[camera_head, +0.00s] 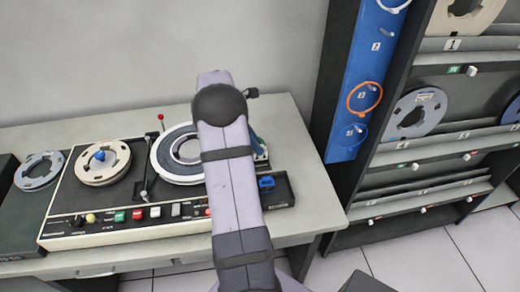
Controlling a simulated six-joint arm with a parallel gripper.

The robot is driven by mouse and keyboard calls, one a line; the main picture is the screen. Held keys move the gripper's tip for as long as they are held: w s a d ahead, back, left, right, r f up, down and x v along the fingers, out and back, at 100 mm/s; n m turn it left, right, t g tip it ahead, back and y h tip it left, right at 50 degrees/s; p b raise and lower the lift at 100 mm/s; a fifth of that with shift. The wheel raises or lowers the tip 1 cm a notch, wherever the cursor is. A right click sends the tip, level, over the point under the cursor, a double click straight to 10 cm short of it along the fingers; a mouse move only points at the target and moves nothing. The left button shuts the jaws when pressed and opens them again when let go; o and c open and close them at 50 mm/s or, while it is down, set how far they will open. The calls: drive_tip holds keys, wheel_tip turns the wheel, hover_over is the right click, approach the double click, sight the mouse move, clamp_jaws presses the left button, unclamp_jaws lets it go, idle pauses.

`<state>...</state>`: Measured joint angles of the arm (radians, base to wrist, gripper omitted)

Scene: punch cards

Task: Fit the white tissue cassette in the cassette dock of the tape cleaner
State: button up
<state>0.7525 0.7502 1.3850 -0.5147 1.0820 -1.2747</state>
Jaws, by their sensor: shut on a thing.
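The tape cleaner (120,238) is the long flat machine on the table, with a row of coloured buttons along its front and reels on top. My arm reaches up across its right part. My gripper is hidden behind the arm, so its jaws and anything in them do not show. I cannot make out the white tissue cassette. A small white edge (262,156) shows just right of the arm, but I cannot tell what it belongs to. I cannot pick out the cassette dock; the arm covers part of the machine.
A cream reel (88,172) with a blue hub and a larger white-rimmed reel (163,164) sit on the machine. A grey reel (35,178) lies at left. A dark tray (283,189) holds a blue piece (266,184). A tape rack (420,155) stands at right.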

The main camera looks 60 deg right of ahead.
sight(262, 145)
drive_tip(key=shift+r+p, duration=1.3)
drive_tip(key=shift+r, duration=0.2)
drive_tip(key=shift+r, duration=0.1)
